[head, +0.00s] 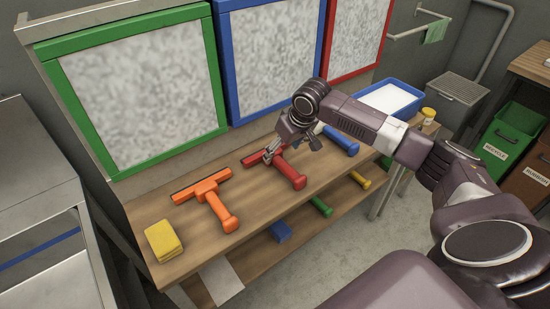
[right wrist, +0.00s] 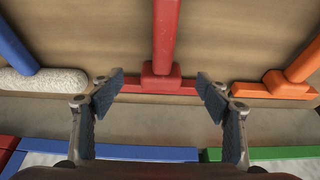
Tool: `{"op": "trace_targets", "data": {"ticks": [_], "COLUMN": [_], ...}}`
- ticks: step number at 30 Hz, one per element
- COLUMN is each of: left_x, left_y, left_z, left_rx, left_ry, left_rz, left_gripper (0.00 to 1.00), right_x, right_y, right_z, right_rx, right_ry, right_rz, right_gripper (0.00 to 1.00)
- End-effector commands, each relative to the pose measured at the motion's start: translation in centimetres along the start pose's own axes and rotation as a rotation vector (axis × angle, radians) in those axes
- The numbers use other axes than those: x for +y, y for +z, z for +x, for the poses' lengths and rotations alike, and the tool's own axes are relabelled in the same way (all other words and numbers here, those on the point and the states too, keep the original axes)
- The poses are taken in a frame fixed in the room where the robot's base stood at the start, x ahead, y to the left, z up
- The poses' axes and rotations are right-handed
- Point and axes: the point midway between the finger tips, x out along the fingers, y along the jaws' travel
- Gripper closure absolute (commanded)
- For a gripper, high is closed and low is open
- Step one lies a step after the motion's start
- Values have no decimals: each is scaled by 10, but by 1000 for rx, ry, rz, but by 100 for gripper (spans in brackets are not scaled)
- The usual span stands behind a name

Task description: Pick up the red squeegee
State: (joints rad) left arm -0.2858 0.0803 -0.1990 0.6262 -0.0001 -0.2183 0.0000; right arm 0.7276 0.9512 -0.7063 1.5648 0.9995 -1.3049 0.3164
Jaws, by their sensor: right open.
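The red squeegee (head: 289,174) lies on the wooden bench top, its handle pointing toward me and its crossbar toward the wall. My right gripper (head: 291,151) is above its crossbar end and partly covers it. In the right wrist view, the open fingers of my right gripper (right wrist: 161,82) are on either side of the red squeegee's neck (right wrist: 162,70), with the handle running up between them and off the top edge. The crossbar passes behind the fingertips. I cannot tell the exact height gap. My left gripper is not in view.
An orange squeegee (head: 212,196) lies to the left and a blue-handled tool (head: 341,141) to the right. A yellow sponge (head: 163,241) is at the bench's near left. A blue tray (head: 392,98) stands at the right end. Framed panels (head: 150,85) rise behind.

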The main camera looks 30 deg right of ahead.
Motion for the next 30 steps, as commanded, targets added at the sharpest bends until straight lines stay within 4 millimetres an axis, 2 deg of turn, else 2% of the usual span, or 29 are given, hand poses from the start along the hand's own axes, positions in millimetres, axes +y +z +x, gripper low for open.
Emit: {"op": "trace_targets", "data": {"ticks": [3,8,13,18,21,30], "left_x": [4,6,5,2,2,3], "left_y": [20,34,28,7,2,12], "left_z": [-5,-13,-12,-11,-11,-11], "left_rx": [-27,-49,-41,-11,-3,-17], "left_ry": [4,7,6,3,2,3], "left_rz": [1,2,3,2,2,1], "left_gripper": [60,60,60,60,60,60], "right_x": [-1,-4,-3,-2,-2,-2], "right_y": [0,1,1,1,1,2], "right_z": [13,37,54,57,57,57], "right_rx": [-2,-3,-1,0,0,0], "right_ry": [-1,-1,0,1,1,1], "right_rz": [0,-1,-2,-2,-3,-2], "right_gripper": [30,30,30,30,30,64]}}
